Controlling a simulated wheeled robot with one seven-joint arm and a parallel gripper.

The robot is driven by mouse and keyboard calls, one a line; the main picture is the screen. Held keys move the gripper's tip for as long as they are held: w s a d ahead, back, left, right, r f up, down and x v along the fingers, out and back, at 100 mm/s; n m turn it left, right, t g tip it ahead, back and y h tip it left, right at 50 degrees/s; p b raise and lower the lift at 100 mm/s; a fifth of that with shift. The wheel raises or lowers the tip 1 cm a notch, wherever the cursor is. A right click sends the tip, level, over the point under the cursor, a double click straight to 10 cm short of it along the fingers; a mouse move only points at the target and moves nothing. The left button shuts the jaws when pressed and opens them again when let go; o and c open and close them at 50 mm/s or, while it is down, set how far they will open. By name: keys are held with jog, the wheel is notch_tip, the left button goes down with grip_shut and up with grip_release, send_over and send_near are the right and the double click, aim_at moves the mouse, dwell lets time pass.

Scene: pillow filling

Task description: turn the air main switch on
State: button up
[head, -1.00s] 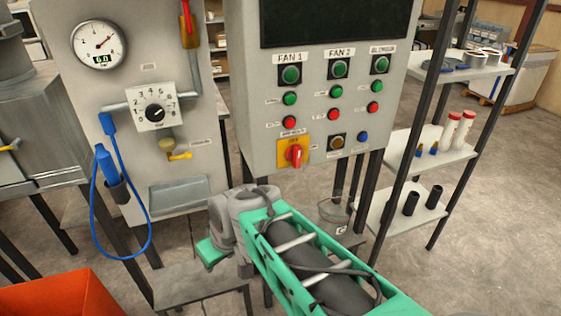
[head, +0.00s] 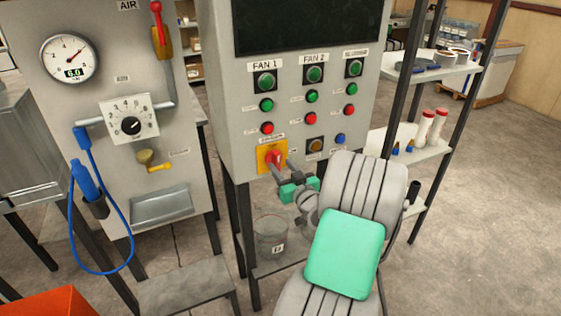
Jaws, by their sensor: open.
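A red rotary switch (head: 273,159) on a yellow plate (head: 265,168) sits at the lower left of the grey button panel in the head view. The small label above it is too small to read. My gripper (head: 281,174) is open at the lower right of the red switch, its fingertips very close to the switch. I cannot tell whether they touch it or straddle it. A separate red lever (head: 159,38) stands under the AIR sign on the left panel, and its handle points up.
The button panel (head: 230,110) has several green and red buttons above my arm. The left panel carries a gauge (head: 70,58) reading about 6.0 and a dial (head: 130,124). A bucket (head: 271,238) stands below. A shelf rack (head: 440,70) is at right.

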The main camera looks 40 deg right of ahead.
jog(key=shift+x, duration=0.8)
jog(key=shift+c, duration=0.3)
grip_shut()
